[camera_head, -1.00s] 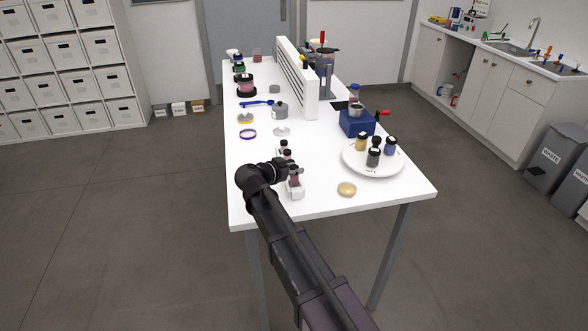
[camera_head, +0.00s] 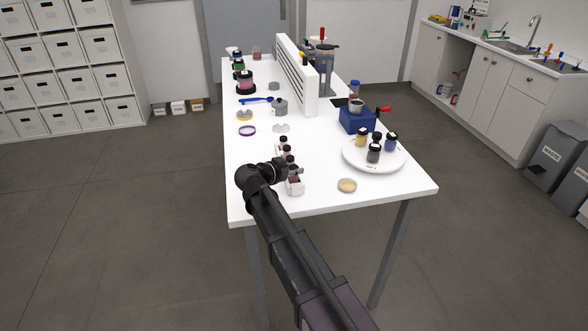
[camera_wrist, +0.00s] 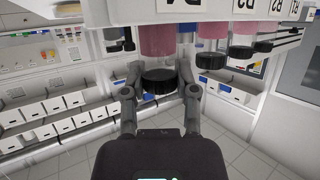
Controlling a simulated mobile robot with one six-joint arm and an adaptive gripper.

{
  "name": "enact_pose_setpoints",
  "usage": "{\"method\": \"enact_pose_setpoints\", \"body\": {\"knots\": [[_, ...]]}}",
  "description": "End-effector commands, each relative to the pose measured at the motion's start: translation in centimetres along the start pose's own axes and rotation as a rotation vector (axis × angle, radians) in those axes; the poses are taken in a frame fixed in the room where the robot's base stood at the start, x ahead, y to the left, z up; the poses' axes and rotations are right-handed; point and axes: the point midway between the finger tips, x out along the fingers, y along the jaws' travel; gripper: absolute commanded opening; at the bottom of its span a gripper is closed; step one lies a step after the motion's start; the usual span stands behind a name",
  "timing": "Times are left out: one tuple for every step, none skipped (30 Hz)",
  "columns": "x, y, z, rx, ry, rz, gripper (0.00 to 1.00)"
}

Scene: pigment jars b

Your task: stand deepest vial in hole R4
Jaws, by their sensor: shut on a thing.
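The white rack (camera_head: 295,188) stands near the table's front left edge, partly hidden behind my gripper (camera_head: 282,170). Small dark-capped vials (camera_head: 284,145) show in a row along it. The wrist view looks upside down. There, my gripper (camera_wrist: 160,88) is shut on a pink vial (camera_wrist: 158,42) with a black cap (camera_wrist: 160,80). The rack's labelled face (camera_wrist: 215,10) crosses the top, and other pink vials (camera_wrist: 212,45) with black caps stand to the right. The held vial's far end is hidden at the rack, so I cannot tell if it is seated in a hole.
A round white tray (camera_head: 352,160) with several jars is at the right, near a blue block (camera_head: 356,122). A tan round dish (camera_head: 347,185) lies at the front. A white slatted divider (camera_head: 296,75) stands farther back. The table between rack and tray is mostly clear.

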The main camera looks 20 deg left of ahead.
Motion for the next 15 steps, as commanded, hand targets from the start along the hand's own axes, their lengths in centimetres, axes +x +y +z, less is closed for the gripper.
{"method": "enact_pose_setpoints", "body": {"knots": [[0.06,0.00,0.17,0.000,0.000,0.000,0.00],[0.08,-0.01,0.22,0.000,0.000,0.000,0.00],[0.11,-0.01,0.29,0.000,0.000,0.000,0.00],[0.13,-0.01,0.33,0.000,0.000,0.000,0.00],[0.15,-0.01,0.38,0.000,0.000,0.000,0.00],[0.17,-0.01,0.45,0.000,0.000,0.000,0.00],[0.19,0.00,0.50,0.000,0.000,0.000,0.00],[0.21,0.00,0.54,0.000,0.000,0.000,0.00],[0.23,0.00,0.60,0.000,0.000,0.000,0.00],[0.21,0.00,0.53,0.000,0.000,0.000,0.44],[0.19,0.00,0.50,0.000,0.000,0.000,0.53],[0.19,0.00,0.49,0.000,0.000,0.000,0.65],[0.19,0.00,0.49,0.000,0.000,0.000,0.74],[0.19,0.00,0.49,0.000,0.000,0.000,0.78],[0.19,0.00,0.49,0.000,0.000,0.000,0.78]]}}
